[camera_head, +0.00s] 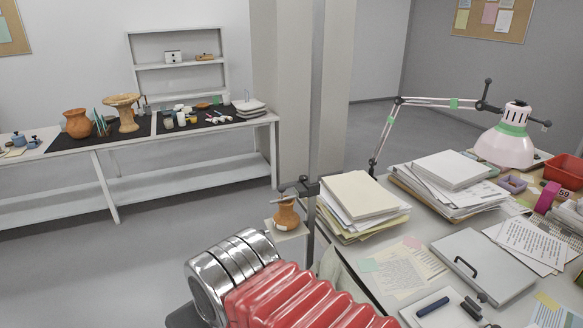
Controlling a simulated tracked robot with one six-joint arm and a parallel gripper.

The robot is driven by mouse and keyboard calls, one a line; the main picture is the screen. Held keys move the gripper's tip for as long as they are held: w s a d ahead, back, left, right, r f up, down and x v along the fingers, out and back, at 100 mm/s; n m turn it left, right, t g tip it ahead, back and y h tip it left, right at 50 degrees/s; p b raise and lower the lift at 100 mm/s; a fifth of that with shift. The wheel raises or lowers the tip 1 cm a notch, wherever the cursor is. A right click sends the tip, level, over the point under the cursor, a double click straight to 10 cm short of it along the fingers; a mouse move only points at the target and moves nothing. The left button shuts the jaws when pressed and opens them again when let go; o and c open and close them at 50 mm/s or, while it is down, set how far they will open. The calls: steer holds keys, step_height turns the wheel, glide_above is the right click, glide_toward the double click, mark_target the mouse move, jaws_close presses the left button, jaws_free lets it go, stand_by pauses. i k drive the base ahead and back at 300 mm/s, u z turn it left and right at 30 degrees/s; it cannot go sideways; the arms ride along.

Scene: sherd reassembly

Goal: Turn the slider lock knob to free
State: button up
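A dark clamp-like fitting (308,187) sits on a grey upright post (318,120) near the middle of the picture. A thin arm reaches left from it above a small orange-brown jug (286,216). The jug stands on a small pale platform (283,231). The fitting may carry the slider lock knob, but it is too small to tell the knob or its setting. My gripper's fingers do not show. A red ribbed arm section with silver rings fills the lower middle and hides what lies behind it.
The right desk (362,267) holds paper stacks (358,198), a grey flat case (482,262), a pink lamp (506,145) and a red tray (566,170). A long bench (185,130) with pottery stands at the back left. The floor (150,240) between is clear.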

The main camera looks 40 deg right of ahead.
mark_target(301, 177)
steer(key=i, duration=2.6)
steer(key=z, duration=1.7)
steer(key=i, duration=0.55)
